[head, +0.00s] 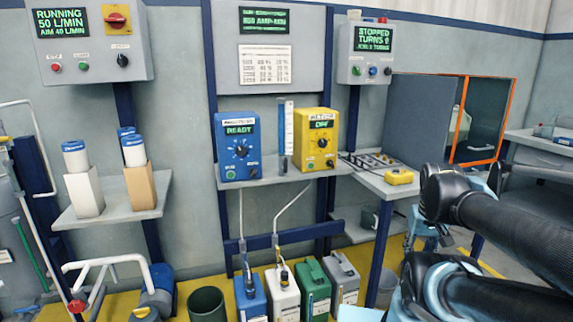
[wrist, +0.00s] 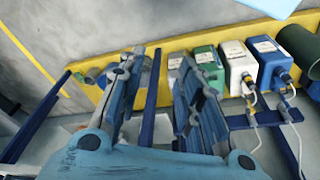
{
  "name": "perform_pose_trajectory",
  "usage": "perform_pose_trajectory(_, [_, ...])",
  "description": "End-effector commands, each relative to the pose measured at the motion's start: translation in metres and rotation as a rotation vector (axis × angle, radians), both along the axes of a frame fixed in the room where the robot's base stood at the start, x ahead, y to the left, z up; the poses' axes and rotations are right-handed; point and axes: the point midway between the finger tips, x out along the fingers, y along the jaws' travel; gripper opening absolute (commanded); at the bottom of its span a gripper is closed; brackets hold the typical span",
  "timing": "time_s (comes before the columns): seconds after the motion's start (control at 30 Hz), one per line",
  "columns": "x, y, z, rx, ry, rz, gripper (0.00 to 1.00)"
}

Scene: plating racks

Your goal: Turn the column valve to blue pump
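The blue pump (head: 238,148) stands on the middle shelf, with a dial and a display reading READY. The yellow pump (head: 316,140) stands to its right, its display reading OFF. A clear upright graduated column (head: 288,130) stands between the two pumps. A small dark fitting (head: 283,164) shows at the column's foot; it may be the column valve, but its handle position is too small to tell. My gripper (wrist: 160,82) shows in the wrist view with its two fingers apart and nothing between them. It is away from the column, over the floor and canisters.
Blue (head: 252,296), white (head: 283,293), green (head: 313,288) and grey (head: 343,278) canisters stand below the shelf, two with hoses. Control boxes (head: 90,45) and (head: 365,52) hang above.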

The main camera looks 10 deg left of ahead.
Motion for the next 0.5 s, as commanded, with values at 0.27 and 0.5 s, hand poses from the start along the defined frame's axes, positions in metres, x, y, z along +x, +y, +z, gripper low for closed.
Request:
perform_pose_trajectory(0.27, [0.048,-0.01,0.007,-0.225,-0.062,0.338,0.33])
perform_pose_trajectory(0.5, [0.111,0.005,0.023,-0.524,-0.146,0.758,0.33])
